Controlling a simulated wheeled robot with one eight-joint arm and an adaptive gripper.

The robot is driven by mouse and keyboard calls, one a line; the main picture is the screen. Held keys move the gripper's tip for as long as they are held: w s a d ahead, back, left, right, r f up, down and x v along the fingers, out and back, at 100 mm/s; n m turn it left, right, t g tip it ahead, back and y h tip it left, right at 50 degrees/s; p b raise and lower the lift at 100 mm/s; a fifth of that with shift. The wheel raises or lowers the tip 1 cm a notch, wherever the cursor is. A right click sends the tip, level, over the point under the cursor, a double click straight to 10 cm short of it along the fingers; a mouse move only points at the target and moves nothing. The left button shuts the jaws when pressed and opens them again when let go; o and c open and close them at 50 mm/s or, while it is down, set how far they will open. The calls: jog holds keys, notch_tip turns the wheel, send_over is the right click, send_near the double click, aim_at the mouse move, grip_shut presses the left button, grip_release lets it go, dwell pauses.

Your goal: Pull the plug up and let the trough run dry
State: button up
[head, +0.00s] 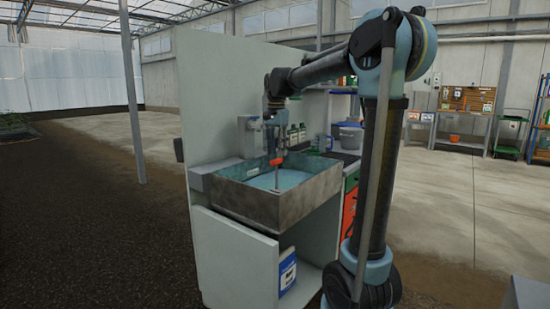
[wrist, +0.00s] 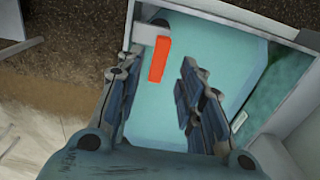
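The grey trough (head: 245,200) sits in a white skid and holds blue-green liquid (head: 288,180). An orange-red plug handle (head: 276,161) stands above the liquid on a thin rod; the plug itself is hidden. The handle also shows in the wrist view (wrist: 158,60), where it looks like an upright orange bar. My gripper (head: 278,147) points down over the trough, just above the handle. In the wrist view my gripper (wrist: 162,72) has its fingers spread wide. The handle appears between the fingertips, closer to the left finger, with no clear contact.
The trough's walls surround the space under my gripper. A tall white panel (head: 225,85) stands behind it. A white and blue container (head: 287,271) stands below. Open floor lies to the right.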

notch_tip(320, 180, up, 9)
dwell(0.3)
jog(key=shift+f, duration=0.1)
jog(key=s+d+f+n+t, duration=0.1)
jog(key=s+d+f+n, duration=0.2)
jog(key=s+d+f, duration=0.65)
jog(key=s+d+f+n+t, duration=0.1)
jog(key=s+d+f+n, duration=0.1)
jog(key=s+d+f, duration=0.75)
jog(key=s+f+n, duration=0.2)
jog(key=s+f, duration=1.1)
jog(key=f, duration=0.2)
jog(key=shift+d+n, duration=0.15)
jog(key=shift+n, duration=0.25)
jog(key=shift+f, duration=0.1)
jog(key=shift+w+f, duration=0.2)
jog(key=shift+w, duration=0.25)
